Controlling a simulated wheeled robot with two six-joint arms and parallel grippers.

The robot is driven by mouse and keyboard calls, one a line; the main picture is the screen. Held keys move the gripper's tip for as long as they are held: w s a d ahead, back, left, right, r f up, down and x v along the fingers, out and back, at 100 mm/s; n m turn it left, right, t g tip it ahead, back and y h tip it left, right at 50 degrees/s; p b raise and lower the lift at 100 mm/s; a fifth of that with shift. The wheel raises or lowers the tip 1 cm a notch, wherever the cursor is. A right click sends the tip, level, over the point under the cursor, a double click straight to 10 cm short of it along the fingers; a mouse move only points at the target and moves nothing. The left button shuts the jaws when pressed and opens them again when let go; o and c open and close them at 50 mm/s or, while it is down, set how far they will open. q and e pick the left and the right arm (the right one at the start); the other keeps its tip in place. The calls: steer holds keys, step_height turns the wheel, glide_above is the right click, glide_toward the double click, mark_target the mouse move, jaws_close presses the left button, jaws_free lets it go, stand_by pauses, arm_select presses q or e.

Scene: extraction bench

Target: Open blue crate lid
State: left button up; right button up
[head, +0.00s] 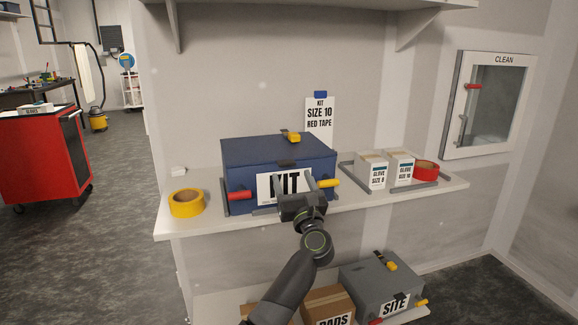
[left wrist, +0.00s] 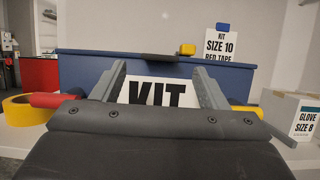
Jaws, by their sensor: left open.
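The blue crate (head: 235,178) stands on the shelf with its lid (head: 265,147) shut. A white KIT label (head: 265,188) is on its front. A yellow latch piece (head: 291,136) sits near the lid's edge; it also shows in the left wrist view (left wrist: 187,49). A red grip (head: 240,195) and a yellow grip (head: 328,183) stick out at the crate's front. My left gripper (head: 297,182) is open and empty in front of the crate, partly hiding the label. In the left wrist view its fingers (left wrist: 160,72) point at the crate's upper front. My right gripper is not in view.
Yellow tape (head: 187,204) lies left of the crate. Glove boxes (head: 372,172) and red tape (head: 424,171) stand in a tray on the right. A KIT SIZE 10 RED TAPE sign (head: 319,117) is behind. A grey SITE crate (head: 372,283) and a PADS carton (head: 328,306) are below.

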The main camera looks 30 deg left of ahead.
arm_select(q)
steer(key=shift+x, duration=2.15)
